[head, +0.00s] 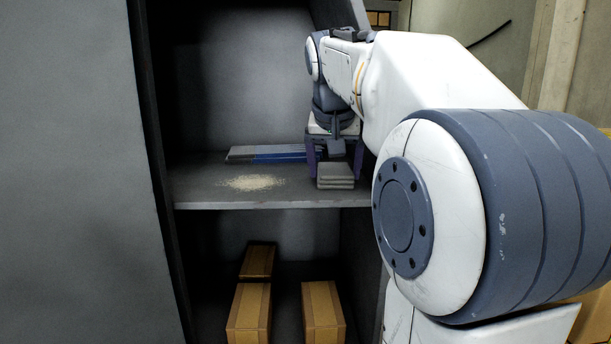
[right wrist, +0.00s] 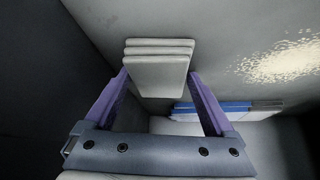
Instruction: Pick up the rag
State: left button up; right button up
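The rag (head: 336,176) is a light grey folded stack on the cabinet shelf near its right side. It also shows in the right wrist view (right wrist: 158,72), at the upper middle, flat on the shelf. My right gripper (head: 334,172) is open, with its purple fingers on either side of the rag. In the right wrist view the fingertips (right wrist: 157,74) flank the rag's near part with nothing clamped between them; whether they touch its sides I cannot tell. My left gripper is not in view.
A patch of pale grains (head: 252,183) lies on the shelf (head: 205,190) left of the rag. A flat blue and grey object (head: 268,154) lies behind. The cabinet's right wall is close to my right gripper. Cardboard boxes (head: 249,310) stand in the compartment below.

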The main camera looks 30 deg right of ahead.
aim_at(331, 196)
jog(key=c, duration=0.6)
jog(key=shift+r, duration=0.1)
jog(key=shift+r, duration=0.3)
jog(key=s+a, duration=0.3)
jog(key=s+a+b, duration=0.1)
jog(key=s+a, duration=0.2)
jog(key=shift+s+a+f, duration=0.1)
jog(key=shift+s+f, duration=0.1)
jog(key=shift+s, duration=0.1)
jog(key=shift+s+a+r+b, duration=0.1)
jog(key=shift+s+a+b, duration=1.5)
jog(key=shift+b, duration=1.1)
jog(key=shift+s+a+b, duration=1.4)
jog(key=shift+s+b, duration=0.3)
jog(key=shift+b, duration=0.95)
